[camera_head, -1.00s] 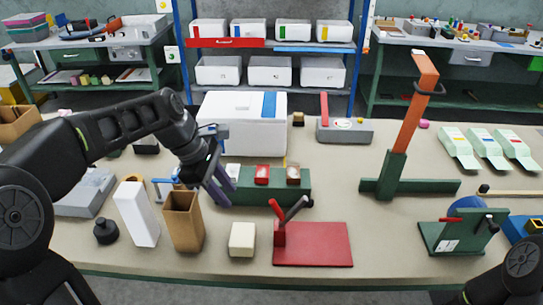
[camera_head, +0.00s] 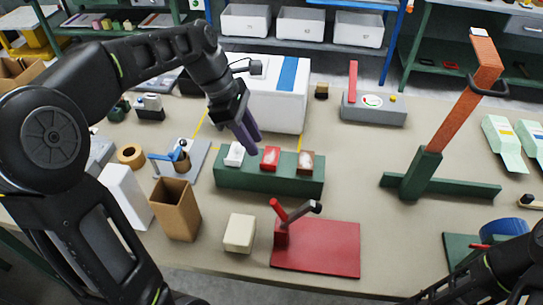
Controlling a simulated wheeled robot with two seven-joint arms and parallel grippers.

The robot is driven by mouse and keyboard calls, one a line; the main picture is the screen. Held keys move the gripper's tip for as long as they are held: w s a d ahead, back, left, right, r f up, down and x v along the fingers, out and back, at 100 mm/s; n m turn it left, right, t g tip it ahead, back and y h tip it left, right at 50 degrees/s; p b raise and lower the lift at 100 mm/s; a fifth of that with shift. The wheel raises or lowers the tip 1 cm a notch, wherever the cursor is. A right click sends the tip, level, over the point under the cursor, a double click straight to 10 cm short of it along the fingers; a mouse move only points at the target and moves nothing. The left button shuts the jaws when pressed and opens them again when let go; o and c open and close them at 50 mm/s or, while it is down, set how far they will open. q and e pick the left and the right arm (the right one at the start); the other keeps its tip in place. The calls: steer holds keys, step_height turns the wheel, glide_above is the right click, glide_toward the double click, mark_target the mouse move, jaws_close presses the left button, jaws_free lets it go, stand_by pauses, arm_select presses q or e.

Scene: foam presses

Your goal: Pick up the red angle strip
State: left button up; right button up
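Three small pieces sit in a row on a long green block (camera_head: 270,183): a white one (camera_head: 234,154), a red one (camera_head: 270,158) with a pale top, and a brown one (camera_head: 305,162). The red piece is the likeliest red angle strip, though its shape is too small to be sure. My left gripper (camera_head: 248,143) points down at the block's left part, between the white and red pieces in the picture. Its purple fingers overlap, so their gap is hidden, and I see nothing clearly held. My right arm enters at the lower right; its gripper is not visible.
A red plate with a lever (camera_head: 320,246) and a cream block (camera_head: 239,233) stand in front. A brown open box (camera_head: 175,210) and a white block (camera_head: 126,196) stand at left. A white cooler (camera_head: 276,103) is behind. A tall orange-and-green press (camera_head: 424,165) stands at right.

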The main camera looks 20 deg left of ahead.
mark_target(268, 164)
arm_select(q)
steer(key=shift+x, duration=0.75)
steer(key=shift+p+x, duration=0.65)
steer(key=shift+x, duration=2)
steer(key=shift+d, duration=0.1)
jaws_close()
